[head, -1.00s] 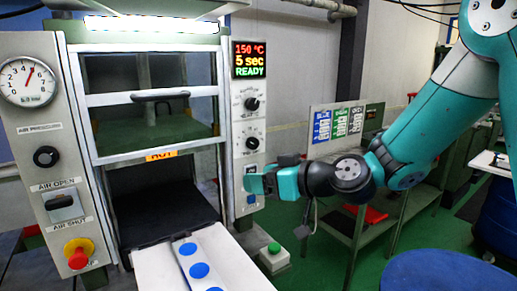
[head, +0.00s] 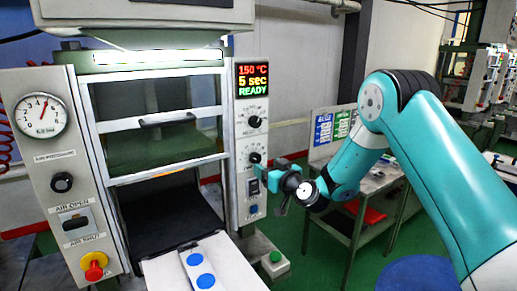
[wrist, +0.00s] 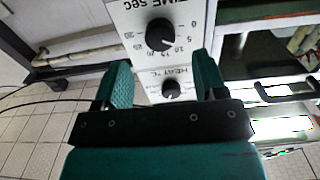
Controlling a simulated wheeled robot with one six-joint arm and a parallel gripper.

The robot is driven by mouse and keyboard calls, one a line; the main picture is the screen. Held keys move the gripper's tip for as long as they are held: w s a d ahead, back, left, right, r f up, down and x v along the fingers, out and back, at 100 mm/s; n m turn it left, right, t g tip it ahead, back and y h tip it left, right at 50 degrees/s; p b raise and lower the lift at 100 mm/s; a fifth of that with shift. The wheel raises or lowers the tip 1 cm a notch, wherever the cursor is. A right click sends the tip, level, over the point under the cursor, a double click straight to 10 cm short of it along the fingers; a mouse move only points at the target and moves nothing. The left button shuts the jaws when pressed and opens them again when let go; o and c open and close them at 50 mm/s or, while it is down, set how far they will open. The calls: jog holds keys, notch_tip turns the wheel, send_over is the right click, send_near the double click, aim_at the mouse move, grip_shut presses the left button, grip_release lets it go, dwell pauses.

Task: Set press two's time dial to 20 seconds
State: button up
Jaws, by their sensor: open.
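The press panel carries a time dial, a black knob marked "TIME sec" (wrist: 160,34), and a smaller heat dial (wrist: 171,88). In the head view the lower black dial (head: 255,158) sits under another dial (head: 255,122). The display (head: 253,79) reads 150 °C, 5 sec, READY. My gripper (head: 262,174) is close to the panel by the lower dial, partly covering the panel below it. In the wrist view my gripper (wrist: 162,62) is open and empty; the time dial shows just past its fingertips, between their lines. I cannot tell any contact.
The press's left column holds a gauge (head: 41,115), an air switch (head: 75,220) and a red-and-yellow stop button (head: 94,265). A white tray with blue discs (head: 205,281) lies in front. A green button box (head: 274,260) stands at right, near a workbench (head: 385,185).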

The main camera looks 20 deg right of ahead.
aim_at(257, 160)
jog(key=p+x, duration=0.2)
jog(key=x, duration=0.3)
jog(key=shift+w+a, duration=0.15)
jog(key=shift+w, duration=0.2)
jog(key=shift+c, duration=0.4)
jog(key=c, duration=0.8)
jog(key=shift+c, duration=0.2)
